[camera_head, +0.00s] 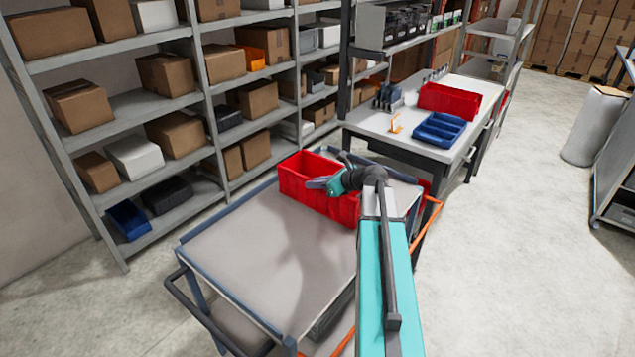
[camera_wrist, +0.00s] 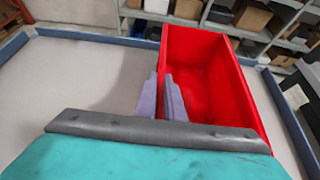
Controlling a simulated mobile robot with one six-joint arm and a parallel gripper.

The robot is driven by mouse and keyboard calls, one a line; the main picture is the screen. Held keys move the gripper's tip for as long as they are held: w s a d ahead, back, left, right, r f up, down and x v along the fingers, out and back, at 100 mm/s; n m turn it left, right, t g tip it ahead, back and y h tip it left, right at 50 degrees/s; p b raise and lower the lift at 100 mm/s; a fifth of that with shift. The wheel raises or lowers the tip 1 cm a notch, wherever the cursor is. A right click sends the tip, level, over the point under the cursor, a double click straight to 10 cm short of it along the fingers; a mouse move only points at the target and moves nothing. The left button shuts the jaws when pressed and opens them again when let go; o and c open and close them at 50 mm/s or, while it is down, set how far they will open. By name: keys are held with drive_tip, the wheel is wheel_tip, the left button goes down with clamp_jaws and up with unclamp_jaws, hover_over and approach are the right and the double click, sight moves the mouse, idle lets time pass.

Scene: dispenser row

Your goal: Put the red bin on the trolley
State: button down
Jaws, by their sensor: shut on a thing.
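A red bin (camera_head: 296,178) is at the far end of the grey trolley's (camera_head: 270,255) top. I cannot tell whether it rests on the top or hangs slightly above it. My gripper (camera_head: 322,183) is shut on the bin's near-side wall. In the wrist view the two purple-grey fingers of my gripper (camera_wrist: 162,98) pinch the left wall of the red bin (camera_wrist: 215,75), which looks upright and empty. The trolley (camera_wrist: 80,85) shows beneath, with its blue raised edge around it. Part of the bin is hidden behind my arm.
A workbench (camera_head: 404,135) beyond the trolley holds another red bin (camera_head: 449,99), a blue tray (camera_head: 440,129) and a small orange item (camera_head: 394,124). Shelves with cardboard boxes (camera_head: 78,105) line the left. The near trolley top is clear. Open floor lies right.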

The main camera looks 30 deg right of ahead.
drive_tip(key=c, duration=1.9)
unclamp_jaws()
drive_tip(key=shift+o, duration=0.2)
drive_tip(key=shift+r, duration=0.15)
drive_tip(key=b+v, duration=0.3)
drive_tip(key=v, duration=0.9)
drive_tip(key=shift+s, duration=0.2)
